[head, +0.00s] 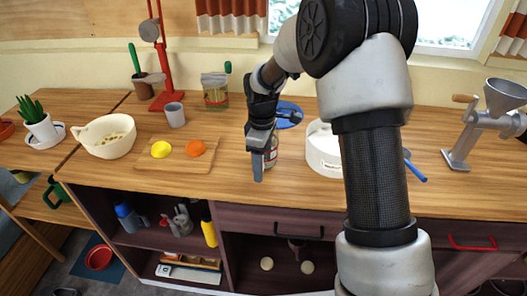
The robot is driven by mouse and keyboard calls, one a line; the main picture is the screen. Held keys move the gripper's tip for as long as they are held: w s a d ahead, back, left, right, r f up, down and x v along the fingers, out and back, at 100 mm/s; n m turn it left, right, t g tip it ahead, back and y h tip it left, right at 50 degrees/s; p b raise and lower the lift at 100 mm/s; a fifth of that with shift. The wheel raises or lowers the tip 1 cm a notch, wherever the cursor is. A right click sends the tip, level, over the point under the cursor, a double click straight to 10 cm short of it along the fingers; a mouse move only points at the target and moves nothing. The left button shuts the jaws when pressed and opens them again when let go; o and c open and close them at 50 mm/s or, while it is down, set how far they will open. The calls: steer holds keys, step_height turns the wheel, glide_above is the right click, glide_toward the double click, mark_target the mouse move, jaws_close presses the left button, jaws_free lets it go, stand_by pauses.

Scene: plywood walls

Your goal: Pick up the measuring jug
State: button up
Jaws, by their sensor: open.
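My gripper (259,160) is open and points down over the front middle of the counter. A small clear vessel with red and white markings (272,152) stands upright just right of and behind the fingers, partly hidden by them. It may be the measuring jug, but I cannot tell for sure. I cannot tell whether the fingers touch it or stand around it. Nothing is visibly held.
A white round container (322,158) stands close to the right, partly behind my arm. A board (178,163) with yellow and orange pieces lies to the left, near a cream handled bowl (108,147). A grinder (478,130) stands at the right. A blue plate (290,108) lies behind.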

steer(key=shift+f, duration=0.15)
steer(key=c, duration=1.3)
steer(key=shift+c, duration=0.2)
